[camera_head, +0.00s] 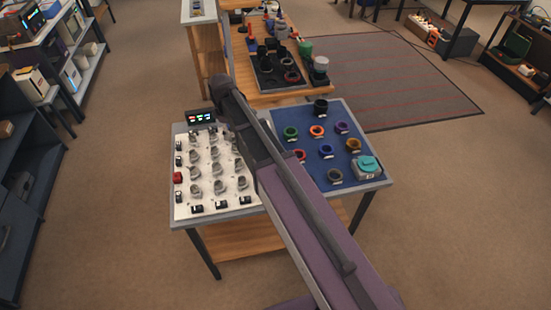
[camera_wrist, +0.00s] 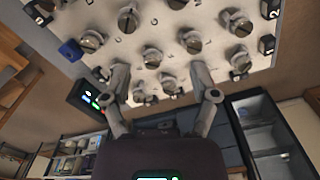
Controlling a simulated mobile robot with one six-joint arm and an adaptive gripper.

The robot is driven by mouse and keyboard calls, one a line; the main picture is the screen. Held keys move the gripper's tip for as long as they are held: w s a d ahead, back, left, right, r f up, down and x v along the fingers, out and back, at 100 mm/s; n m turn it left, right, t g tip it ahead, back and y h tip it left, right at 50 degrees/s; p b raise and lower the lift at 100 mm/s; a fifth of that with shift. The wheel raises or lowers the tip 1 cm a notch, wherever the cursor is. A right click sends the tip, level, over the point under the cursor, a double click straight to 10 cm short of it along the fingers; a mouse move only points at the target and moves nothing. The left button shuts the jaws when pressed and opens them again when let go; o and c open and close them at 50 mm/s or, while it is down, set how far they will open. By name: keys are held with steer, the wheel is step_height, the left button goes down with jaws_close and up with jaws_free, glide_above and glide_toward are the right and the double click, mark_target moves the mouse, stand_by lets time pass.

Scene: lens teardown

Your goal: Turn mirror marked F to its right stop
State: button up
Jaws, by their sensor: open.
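A white panel (camera_head: 207,205) carries several rows of grey mirror knobs, on the left part of the table in the head view. The panel also shows in the wrist view (camera_wrist: 165,30). The letters beside the knobs are too small to read surely, so I cannot tell which mirror is F. My gripper (camera_wrist: 160,72) is open, and its two fingers are apart in front of the panel. One grey knob (camera_wrist: 152,57) appears between the fingertips; I cannot tell whether they touch it. In the head view my arm covers part of the panel, and the fingers cannot be made out.
A small display (camera_head: 200,116) with coloured readouts stands at the panel's far edge. A blue mat (camera_head: 305,172) with several coloured rings and a teal-topped device (camera_head: 368,167) lies right of the panel. A wooden bench (camera_head: 290,96) with parts stands behind.

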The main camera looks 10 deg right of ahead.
steer(key=s+d+f+m+b, duration=0.2)
steer(key=s+d+m, duration=0.8)
steer(key=s+d, duration=0.3)
steer(key=shift+s+d+m, duration=0.15)
steer(key=shift+s+m, duration=0.25)
steer(key=shift+s, duration=0.25)
steer(key=s+d+m, duration=0.1)
steer(key=s+m, duration=0.1)
steer(key=s, duration=0.1)
steer(key=s+d, duration=0.1)
steer(key=shift+s+d+m, duration=0.15)
steer(key=shift+d+m, duration=0.15)
steer(key=shift+m, duration=0.1)
stand_by(1.9)
